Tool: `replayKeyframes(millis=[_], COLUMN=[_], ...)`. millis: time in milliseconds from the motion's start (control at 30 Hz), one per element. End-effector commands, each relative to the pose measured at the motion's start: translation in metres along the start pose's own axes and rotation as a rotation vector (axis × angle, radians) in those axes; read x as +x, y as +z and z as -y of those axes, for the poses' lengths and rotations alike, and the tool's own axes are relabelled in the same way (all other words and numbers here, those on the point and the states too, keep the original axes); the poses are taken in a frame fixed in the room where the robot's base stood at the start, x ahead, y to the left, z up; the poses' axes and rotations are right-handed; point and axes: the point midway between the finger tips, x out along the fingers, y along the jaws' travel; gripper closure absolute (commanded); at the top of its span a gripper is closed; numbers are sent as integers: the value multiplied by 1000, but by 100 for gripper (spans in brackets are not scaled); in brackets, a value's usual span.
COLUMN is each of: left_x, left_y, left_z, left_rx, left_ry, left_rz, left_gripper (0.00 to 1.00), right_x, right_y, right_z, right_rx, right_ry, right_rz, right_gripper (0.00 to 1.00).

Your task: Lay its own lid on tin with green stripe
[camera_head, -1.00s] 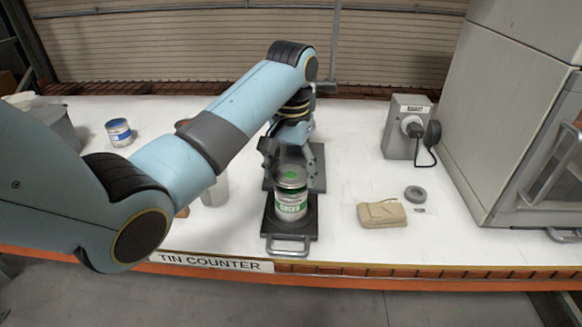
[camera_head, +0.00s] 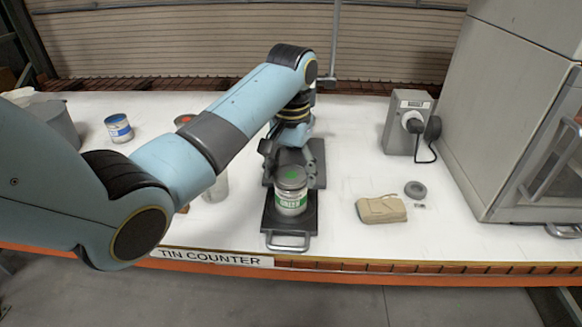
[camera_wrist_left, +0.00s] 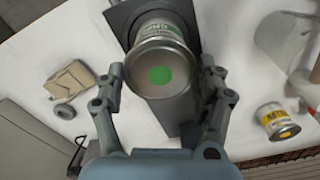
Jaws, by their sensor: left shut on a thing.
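The tin with the green stripe (camera_head: 291,204) stands upright on a dark plate with a handle (camera_head: 269,224); its label also shows in the wrist view (camera_wrist_left: 153,27). My left gripper (camera_head: 290,171) is shut on a round grey lid (camera_head: 293,184) with a green dot. In the wrist view, the lid (camera_wrist_left: 177,86) lies between the two fingers of my left gripper (camera_wrist_left: 163,76) and covers the tin's mouth. The lid looks level and at the tin's rim; whether it fully touches all round I cannot tell. My right gripper is out of view.
A blue-labelled tin (camera_head: 119,129) stands at the left, and a yellow tin (camera_wrist_left: 277,120) shows in the wrist view. A beige pouch (camera_head: 381,209), a grey ring (camera_head: 415,190) and a grey box with a plug (camera_head: 404,125) are at the right. Counter between is clear.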

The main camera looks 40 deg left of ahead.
Motion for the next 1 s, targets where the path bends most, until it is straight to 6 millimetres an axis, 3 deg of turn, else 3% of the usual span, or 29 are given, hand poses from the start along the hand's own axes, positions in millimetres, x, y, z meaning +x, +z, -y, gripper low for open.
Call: replayKeyframes(millis=[133, 167, 333, 667, 1000], left_x=[0, 0, 0, -4, -57], left_y=[0, 0, 0, 0, -1], left_z=[0, 0, 0, 0, 0], left_rx=[0, 0, 0, 0, 0], left_ry=[0, 0, 0, 0, 0], left_rz=[1, 1, 0, -2, -2], left_gripper=[42, 25, 3, 2, 2], right_x=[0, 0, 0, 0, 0], right_y=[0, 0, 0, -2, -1], right_z=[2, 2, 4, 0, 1], right_rx=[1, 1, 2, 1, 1], right_ry=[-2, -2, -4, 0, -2], right_rz=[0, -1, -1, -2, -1], right_gripper=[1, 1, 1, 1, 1])
